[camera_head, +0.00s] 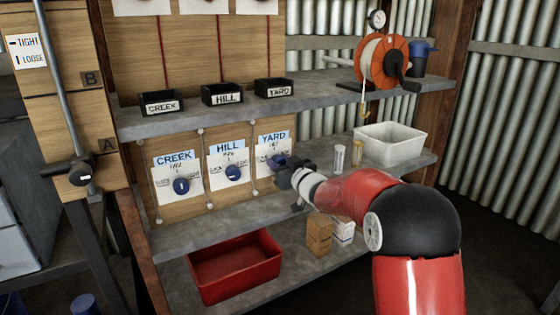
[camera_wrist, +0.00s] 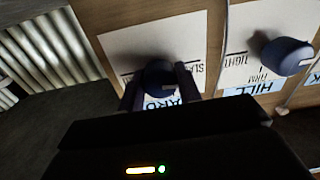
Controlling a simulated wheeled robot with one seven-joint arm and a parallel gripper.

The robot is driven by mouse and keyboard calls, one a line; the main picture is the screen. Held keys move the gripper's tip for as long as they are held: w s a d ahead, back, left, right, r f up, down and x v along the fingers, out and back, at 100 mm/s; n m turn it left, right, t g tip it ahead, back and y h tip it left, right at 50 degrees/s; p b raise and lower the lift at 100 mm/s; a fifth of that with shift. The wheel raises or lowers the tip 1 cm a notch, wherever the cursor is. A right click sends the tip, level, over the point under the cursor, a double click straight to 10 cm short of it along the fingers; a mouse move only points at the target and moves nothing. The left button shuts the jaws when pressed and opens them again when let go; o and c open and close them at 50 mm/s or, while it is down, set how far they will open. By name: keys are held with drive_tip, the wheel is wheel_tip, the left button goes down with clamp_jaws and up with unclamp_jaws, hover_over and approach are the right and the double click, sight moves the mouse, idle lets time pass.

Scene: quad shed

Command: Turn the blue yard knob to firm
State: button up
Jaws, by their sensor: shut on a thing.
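The blue yard knob (camera_wrist: 160,77) sits on a white card on the board, between the fingers of my gripper (camera_wrist: 158,88) in the wrist view. My gripper is shut on it. In the head view my gripper (camera_head: 281,163) is at the YARD card (camera_head: 272,141) and covers the knob. The wrist view shows part of the word SLACK beside the knob; the knob's exact pointer direction is hidden. The blue hill knob (camera_head: 233,173) and blue creek knob (camera_head: 181,186) are on their own cards to the left. The hill knob also shows in the wrist view (camera_wrist: 288,56).
Black labelled bins (camera_head: 222,95) and an orange reel (camera_head: 383,62) are on the upper shelf. A white tub (camera_head: 390,146) and small jars (camera_head: 339,158) stand right of my gripper. A red tray (camera_head: 235,267) and small boxes (camera_head: 319,235) are below.

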drive_tip(key=m+p, duration=0.2)
drive_tip(key=m, duration=0.1)
drive_tip(key=shift+r+m+p, duration=0.15)
drive_tip(key=shift+m+p, duration=0.15)
drive_tip(key=m+p, duration=0.2)
drive_tip(key=m, duration=0.2)
drive_tip(key=shift+m+p, duration=0.3)
drive_tip(key=m+p, duration=0.1)
drive_tip(key=m, duration=0.3)
drive_tip(key=shift+d+f+p, duration=0.1)
drive_tip(key=shift+f+p, duration=0.1)
drive_tip(key=shift+p, duration=0.2)
drive_tip(key=shift+m+t+p, duration=0.3)
drive_tip(key=shift+m+p, duration=0.15)
drive_tip(key=shift+m, duration=1.75)
drive_tip(key=o, duration=1)
